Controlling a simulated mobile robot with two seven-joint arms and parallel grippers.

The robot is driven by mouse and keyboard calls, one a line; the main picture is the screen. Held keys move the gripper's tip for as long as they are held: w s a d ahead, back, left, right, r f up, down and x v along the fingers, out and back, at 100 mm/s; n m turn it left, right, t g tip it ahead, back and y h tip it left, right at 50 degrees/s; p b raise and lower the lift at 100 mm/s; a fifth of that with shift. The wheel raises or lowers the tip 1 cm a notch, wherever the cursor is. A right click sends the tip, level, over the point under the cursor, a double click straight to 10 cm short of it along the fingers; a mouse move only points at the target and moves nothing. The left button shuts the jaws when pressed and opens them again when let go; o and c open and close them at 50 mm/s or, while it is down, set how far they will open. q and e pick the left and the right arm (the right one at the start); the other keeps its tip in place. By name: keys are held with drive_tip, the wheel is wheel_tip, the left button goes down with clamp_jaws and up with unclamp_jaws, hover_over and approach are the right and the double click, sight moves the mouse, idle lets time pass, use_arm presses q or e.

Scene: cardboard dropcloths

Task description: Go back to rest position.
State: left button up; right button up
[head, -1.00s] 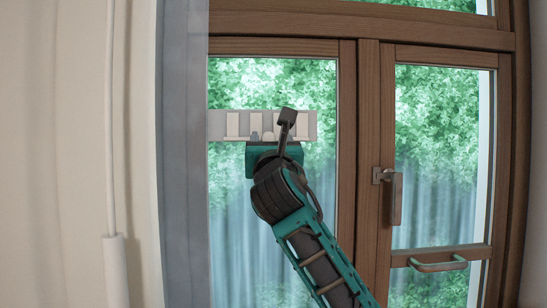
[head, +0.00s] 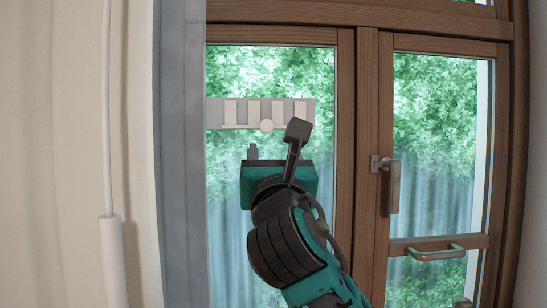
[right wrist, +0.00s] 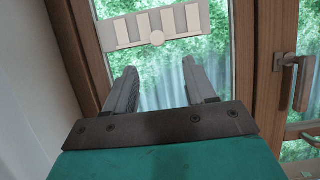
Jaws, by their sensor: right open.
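My right gripper (head: 270,152) is in the middle of the head view, in front of the left window pane. It is open and empty. In the right wrist view its two grey fingers (right wrist: 160,78) stand apart with only the window behind them. A pale grey panel (head: 215,112) with several white upright bars and a round white knob (head: 266,126) is at the window above the gripper. The panel also shows at the top of the right wrist view (right wrist: 190,20), beyond the fingertips and apart from them. My left gripper is not in view.
A brown wooden window frame (head: 345,190) surrounds the panes. A handle (head: 393,190) and a lower pull bar (head: 436,253) stick out at the right. A grey curtain or strip (head: 180,170) and a pale wall with a white pipe (head: 112,260) are at the left.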

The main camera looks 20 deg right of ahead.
wheel_tip(320, 180, down, 34)
drive_tip(key=w+a+m+g+y, duration=0.2)
drive_tip(key=m+g+y, duration=0.45)
drive_tip(key=m, duration=0.55)
drive_tip(key=s+d+f+m+g+y, duration=0.1)
drive_tip(key=s+f+m+g, duration=0.3)
drive_tip(key=s+f+m, duration=1.4)
drive_tip(key=s+d+f, duration=0.1)
drive_tip(key=s+f, duration=0.3)
drive_tip(key=f, duration=0.4)
drive_tip(key=shift+s+f+y, duration=0.3)
drive_tip(key=shift+y, duration=0.05)
